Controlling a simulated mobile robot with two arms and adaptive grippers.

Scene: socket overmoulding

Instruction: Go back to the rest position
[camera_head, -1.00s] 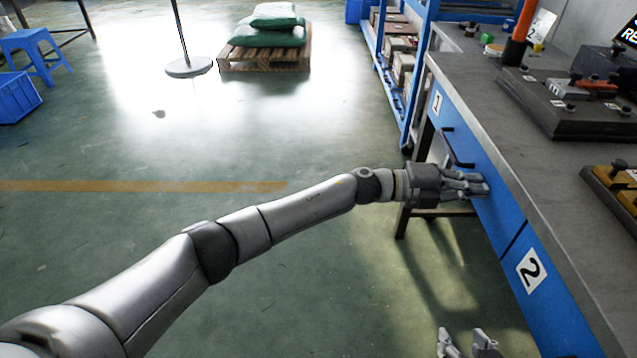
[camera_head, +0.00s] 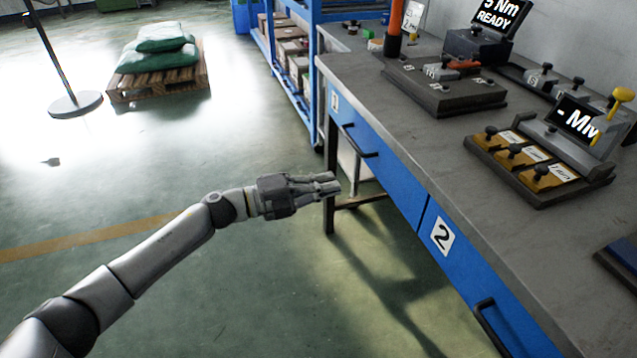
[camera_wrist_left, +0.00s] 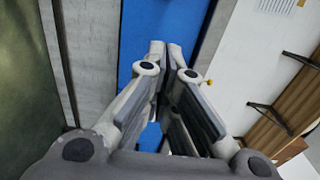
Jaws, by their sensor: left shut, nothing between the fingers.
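My left gripper (camera_head: 328,184) is stretched out over the floor, in front of the workbench, at about the height of its drawers. It is shut with nothing between the fingers. In the head view its tips are near the drawer marked 1 (camera_head: 357,140), apart from it as far as I can tell. The left wrist view shows the finger ends (camera_wrist_left: 166,48) close together, with the blue drawer front (camera_wrist_left: 160,25) beyond them. My right gripper is not in the head view now.
The grey workbench top (camera_head: 400,125) carries a dark fixture (camera_head: 440,95), displays and a block with yellow parts (camera_head: 540,165). Black drawer handles (camera_head: 358,145) stick out. A blue shelf rack, a pallet (camera_head: 160,85) with green sacks and a pole base stand behind.

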